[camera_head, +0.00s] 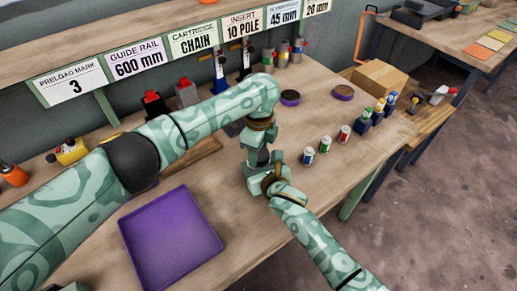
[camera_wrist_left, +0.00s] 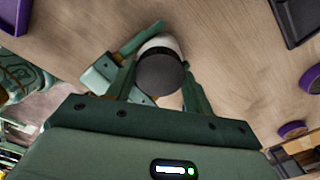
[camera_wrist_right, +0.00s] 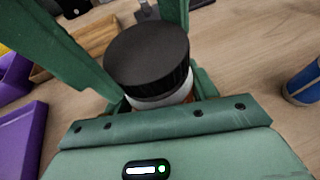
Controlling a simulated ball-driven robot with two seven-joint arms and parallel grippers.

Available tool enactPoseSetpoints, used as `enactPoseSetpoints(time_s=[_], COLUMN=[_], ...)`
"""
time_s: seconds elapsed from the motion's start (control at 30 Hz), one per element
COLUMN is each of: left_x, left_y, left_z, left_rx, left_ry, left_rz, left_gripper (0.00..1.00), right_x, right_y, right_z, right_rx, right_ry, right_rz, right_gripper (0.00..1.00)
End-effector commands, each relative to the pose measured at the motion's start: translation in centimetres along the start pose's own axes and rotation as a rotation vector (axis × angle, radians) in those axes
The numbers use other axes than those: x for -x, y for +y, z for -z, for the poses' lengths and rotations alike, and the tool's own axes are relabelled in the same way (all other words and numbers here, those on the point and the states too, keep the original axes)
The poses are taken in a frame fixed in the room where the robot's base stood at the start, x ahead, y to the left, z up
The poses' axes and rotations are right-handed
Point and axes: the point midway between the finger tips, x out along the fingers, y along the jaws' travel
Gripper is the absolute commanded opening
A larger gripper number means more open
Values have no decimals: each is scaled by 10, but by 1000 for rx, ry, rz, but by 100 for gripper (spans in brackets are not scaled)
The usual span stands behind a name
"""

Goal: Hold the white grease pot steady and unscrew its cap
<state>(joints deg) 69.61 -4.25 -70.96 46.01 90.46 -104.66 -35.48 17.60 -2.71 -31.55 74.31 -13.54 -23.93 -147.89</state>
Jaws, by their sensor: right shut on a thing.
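The white grease pot (camera_wrist_right: 165,98) stands upright with its dark round cap (camera_wrist_right: 147,55) on top. In the left wrist view the cap (camera_wrist_left: 160,74) hides most of the white body (camera_wrist_left: 160,42). My right gripper (camera_head: 264,183) is low at the pot, shut on its white body; its fingers are partly hidden. My left gripper (camera_head: 262,155) points down from above. Its fingers straddle the cap, one on each side, and look open. In the head view the grippers hide most of the pot.
A purple tray (camera_head: 172,238) lies on the bench at front left. Several small cans (camera_head: 325,144) stand to the right. A cardboard box (camera_head: 380,77) is at back right. A labelled shelf (camera_head: 150,52) runs along the back.

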Motion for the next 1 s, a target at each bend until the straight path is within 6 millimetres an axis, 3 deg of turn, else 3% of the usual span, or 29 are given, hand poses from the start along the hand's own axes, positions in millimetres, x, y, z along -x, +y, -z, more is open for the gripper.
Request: enactPoseSetpoints(time_s=[0.03, 0.1, 0.47, 0.7, 0.87, 1.0], left_x=[2, 2, 3, 37, 47, 62], left_y=[-1, -1, 0, -1, 0, 0], left_z=[1, 1, 1, 0, 0, 1], left_rx=[-1, -1, -3, -3, -16, -210], left_ry=[3, 3, 3, 2, 1, 3], left_rz=[5, 5, 1, 2, 1, 1], left_gripper=[63, 74, 74, 74, 70, 70], right_x=[0, 0, 0, 0, 0, 0], right_y=[4, 4, 0, 0, 1, 1], right_z=[0, 0, 0, 0, 0, 0], right_rx=[0, 0, 0, 0, 0, 0], right_ry=[-1, 0, 0, 0, 0, 0], right_rz=[-6, -6, 0, -1, -1, -2], right_gripper=[0, 0, 0, 0, 0, 0])
